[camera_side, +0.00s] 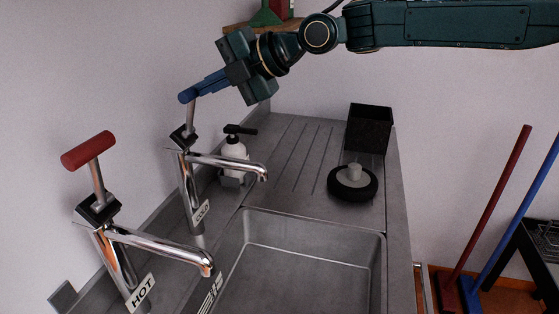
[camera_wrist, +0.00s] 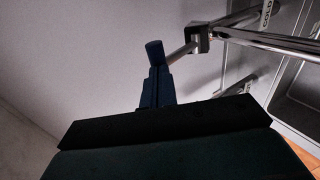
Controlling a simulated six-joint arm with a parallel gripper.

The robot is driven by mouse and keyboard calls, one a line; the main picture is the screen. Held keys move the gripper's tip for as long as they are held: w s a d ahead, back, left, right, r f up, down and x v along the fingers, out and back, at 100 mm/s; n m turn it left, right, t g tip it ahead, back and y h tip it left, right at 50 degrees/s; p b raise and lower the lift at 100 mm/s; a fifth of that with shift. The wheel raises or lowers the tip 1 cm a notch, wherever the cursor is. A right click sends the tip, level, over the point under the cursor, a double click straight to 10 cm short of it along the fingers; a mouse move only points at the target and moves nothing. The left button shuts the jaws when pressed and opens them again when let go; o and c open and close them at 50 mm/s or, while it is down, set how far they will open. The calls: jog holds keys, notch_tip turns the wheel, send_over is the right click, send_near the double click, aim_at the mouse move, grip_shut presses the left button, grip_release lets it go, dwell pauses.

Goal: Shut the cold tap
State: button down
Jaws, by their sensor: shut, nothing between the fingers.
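The cold tap (camera_side: 190,185) is chrome, with a COLD label and a spout reaching right over the sink. Its metal lever rises from a dark block and ends in a blue crossbar (camera_side: 186,97). My gripper (camera_side: 203,88) is shut and empty, its blue fingers right at the crossbar; I cannot tell whether they touch. In the wrist view the fingertips (camera_wrist: 157,72) sit just below the blue crossbar (camera_wrist: 155,52), with the lever stem and cold tap spout (camera_wrist: 270,40) to the right. The crossbar is partly hidden by the fingers.
The hot tap (camera_side: 118,262), with a red crossbar (camera_side: 88,150), stands nearer the camera, at lower left. A soap bottle (camera_side: 234,147) stands behind the cold spout. A round black item (camera_side: 352,186) and a dark box (camera_side: 369,130) sit on the drainer. The sink basin (camera_side: 310,265) looks empty.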

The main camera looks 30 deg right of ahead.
jog(key=shift+w+a, duration=0.4)
jog(key=shift+r, duration=0.25)
jog(key=shift+r, duration=0.6)
jog(key=r+v, duration=0.1)
jog(key=v, duration=1.3)
jog(key=shift+w+a, duration=0.25)
jog(key=shift+r, duration=0.15)
